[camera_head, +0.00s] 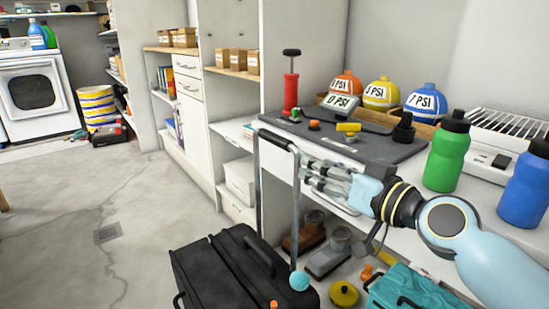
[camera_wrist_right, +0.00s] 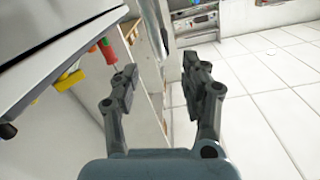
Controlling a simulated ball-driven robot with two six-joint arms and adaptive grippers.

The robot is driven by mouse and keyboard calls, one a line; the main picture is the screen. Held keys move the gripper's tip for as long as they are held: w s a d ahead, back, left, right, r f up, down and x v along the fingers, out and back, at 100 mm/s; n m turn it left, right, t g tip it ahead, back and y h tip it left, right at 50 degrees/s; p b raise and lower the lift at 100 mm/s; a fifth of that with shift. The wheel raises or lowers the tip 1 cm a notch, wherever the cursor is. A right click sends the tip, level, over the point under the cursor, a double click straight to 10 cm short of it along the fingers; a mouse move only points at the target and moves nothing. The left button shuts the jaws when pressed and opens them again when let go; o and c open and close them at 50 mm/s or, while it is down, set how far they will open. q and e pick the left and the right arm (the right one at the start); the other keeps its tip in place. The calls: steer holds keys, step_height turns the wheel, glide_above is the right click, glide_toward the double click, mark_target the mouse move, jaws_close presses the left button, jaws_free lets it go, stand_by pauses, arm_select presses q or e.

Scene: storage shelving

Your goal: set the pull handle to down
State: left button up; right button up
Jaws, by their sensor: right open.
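A black suitcase (camera_head: 235,270) stands on the floor at the bottom of the head view. Its grey pull handle (camera_head: 258,185) is extended upward, with the crossbar (camera_head: 278,139) at about the height of the worktop. My right gripper (camera_head: 308,178) is just right of the handle's uprights in the head view, below the crossbar. In the right wrist view its two fingers (camera_wrist_right: 158,70) are apart with nothing between them. My left gripper is not in view.
A teal case (camera_head: 410,290) sits below. Shelving (camera_head: 235,130) stands behind. The floor (camera_head: 70,215) at the left is clear.

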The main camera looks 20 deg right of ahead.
mark_target(283, 140)
steer(key=shift+w+r+b, duration=0.2)
steer(key=shift+w+b, duration=0.1)
steer(key=shift+w, duration=0.1)
steer(key=shift+w+a+r, duration=0.1)
steer(key=shift+w, duration=0.15)
steer(key=x, duration=0.9)
steer(key=shift+w+a+r+b, duration=0.1)
steer(key=shift+w+r+b, duration=0.15)
steer(key=shift+b, duration=0.05)
steer(key=shift+w+a, duration=0.15)
steer(key=shift+w, duration=0.3)
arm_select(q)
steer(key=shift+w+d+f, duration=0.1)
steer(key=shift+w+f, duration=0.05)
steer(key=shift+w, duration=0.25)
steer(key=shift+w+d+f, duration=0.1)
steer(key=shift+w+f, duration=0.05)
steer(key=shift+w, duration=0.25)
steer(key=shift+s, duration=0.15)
arm_select(e)
jaws_close()
